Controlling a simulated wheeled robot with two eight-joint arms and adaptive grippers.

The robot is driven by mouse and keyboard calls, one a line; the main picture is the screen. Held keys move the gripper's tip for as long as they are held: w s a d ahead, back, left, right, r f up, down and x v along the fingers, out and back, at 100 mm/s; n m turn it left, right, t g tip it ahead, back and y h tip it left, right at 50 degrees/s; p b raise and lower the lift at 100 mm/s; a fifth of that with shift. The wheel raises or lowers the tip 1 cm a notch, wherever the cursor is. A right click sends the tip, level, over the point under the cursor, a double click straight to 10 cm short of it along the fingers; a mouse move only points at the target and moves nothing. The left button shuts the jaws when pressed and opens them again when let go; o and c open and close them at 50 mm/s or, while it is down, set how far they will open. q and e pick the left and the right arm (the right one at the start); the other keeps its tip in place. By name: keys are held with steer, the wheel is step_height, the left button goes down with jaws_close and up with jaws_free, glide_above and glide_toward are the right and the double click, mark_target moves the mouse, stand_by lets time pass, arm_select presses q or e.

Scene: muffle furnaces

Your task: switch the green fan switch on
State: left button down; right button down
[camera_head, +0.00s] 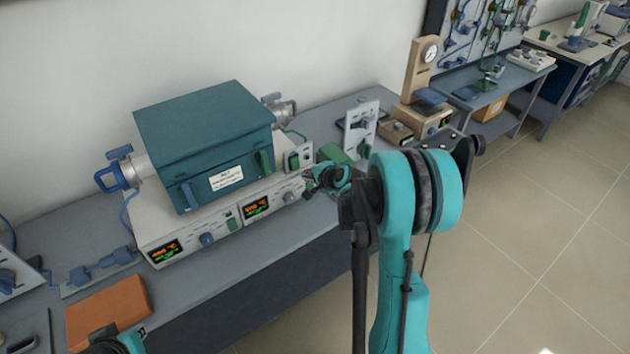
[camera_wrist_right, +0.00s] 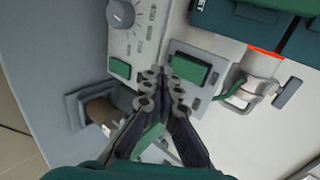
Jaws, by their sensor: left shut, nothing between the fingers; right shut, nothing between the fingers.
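A large green rocker switch (camera_wrist_right: 190,68) sits on a grey plate in the right wrist view. It seems to match the green switch (camera_head: 293,161) on the small white box beside the furnace in the head view. I read no fan label. A smaller green switch (camera_wrist_right: 120,68) is on the panel below the dial. My right gripper (camera_wrist_right: 162,82) is shut and empty, its fingertips between the two switches in the picture, nearer the large one. Contact cannot be told. It also shows in the head view (camera_head: 308,182). My left gripper (camera_head: 108,345) is shut and empty, partly cut off at the bottom left.
The teal furnace (camera_head: 165,128) stands on a white control base with lit displays (camera_head: 258,208) and another green switch (camera_head: 231,223). An orange-brown block (camera_head: 110,305) lies at the front left. A brown cylinder (camera_wrist_right: 102,112) stands in a grey holder near my right fingers.

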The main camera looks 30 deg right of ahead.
mark_target(296, 166)
steer(key=shift+w+a+f+b, duration=0.1)
steer(key=shift+w+b, duration=0.05)
steer(key=shift+w, duration=0.7)
steer(key=shift+w+a+f+b, duration=0.1)
steer(key=shift+w+b, duration=0.05)
steer(key=shift+w, duration=0.7)
steer(key=shift+w+f, duration=0.2)
steer(key=shift+w, duration=0.2)
steer(key=shift+r, duration=0.1)
steer(key=shift+r+p, duration=0.3)
steer(key=shift+r, duration=0.5)
steer(key=shift+s, duration=0.1)
